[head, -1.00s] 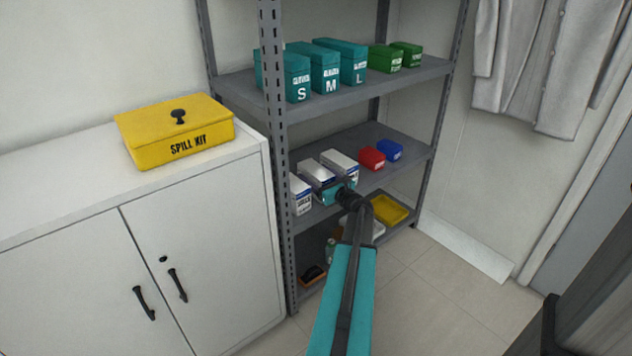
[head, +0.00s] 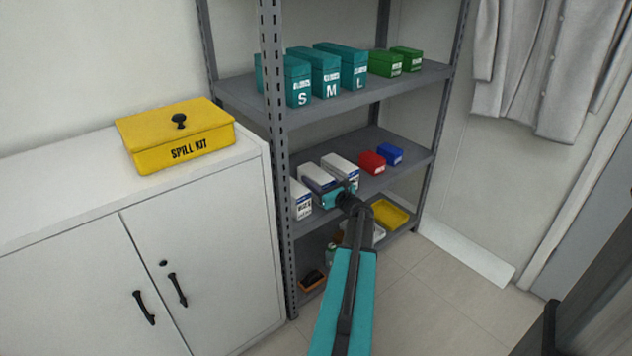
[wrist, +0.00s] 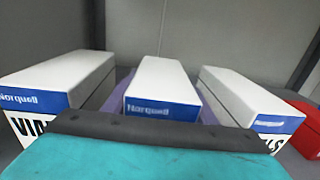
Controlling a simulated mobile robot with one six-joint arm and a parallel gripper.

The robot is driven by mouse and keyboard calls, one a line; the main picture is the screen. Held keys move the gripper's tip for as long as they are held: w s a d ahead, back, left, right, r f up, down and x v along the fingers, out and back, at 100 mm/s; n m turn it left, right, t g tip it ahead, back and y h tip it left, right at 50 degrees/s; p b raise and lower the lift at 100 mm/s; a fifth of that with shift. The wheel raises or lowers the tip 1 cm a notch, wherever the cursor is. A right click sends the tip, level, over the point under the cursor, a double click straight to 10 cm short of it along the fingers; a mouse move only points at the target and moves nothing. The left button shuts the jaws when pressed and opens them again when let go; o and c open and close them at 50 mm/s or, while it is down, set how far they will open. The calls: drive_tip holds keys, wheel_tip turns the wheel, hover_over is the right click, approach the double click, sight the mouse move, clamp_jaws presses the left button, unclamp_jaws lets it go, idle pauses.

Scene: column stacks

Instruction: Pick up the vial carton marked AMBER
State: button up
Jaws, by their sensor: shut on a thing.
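Three white vial cartons with blue bands stand side by side on the middle shelf: a left carton (head: 301,203), a middle carton (head: 317,177) and a right carton (head: 344,166). In the wrist view the middle carton (wrist: 161,82) is straight ahead, between the left carton (wrist: 58,82) and the right carton (wrist: 243,98). My gripper (head: 335,191) is shut on the middle carton at its front. The teal gripper body covers the middle carton's lower front, so its marking is hidden. I cannot read AMBER on any carton.
A red bin (head: 372,162) and a blue bin (head: 390,153) stand right of the cartons. The shelf above holds teal boxes (head: 326,72) and green boxes (head: 386,63). A rack post (head: 273,140) rises at the left. A yellow tray (head: 390,214) is below.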

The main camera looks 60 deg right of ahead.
wheel_tip(320, 180, up, 10)
drive_tip(key=shift+f+p, duration=0.1)
drive_tip(key=shift+p, duration=1.05)
drive_tip(key=shift+s, duration=0.1)
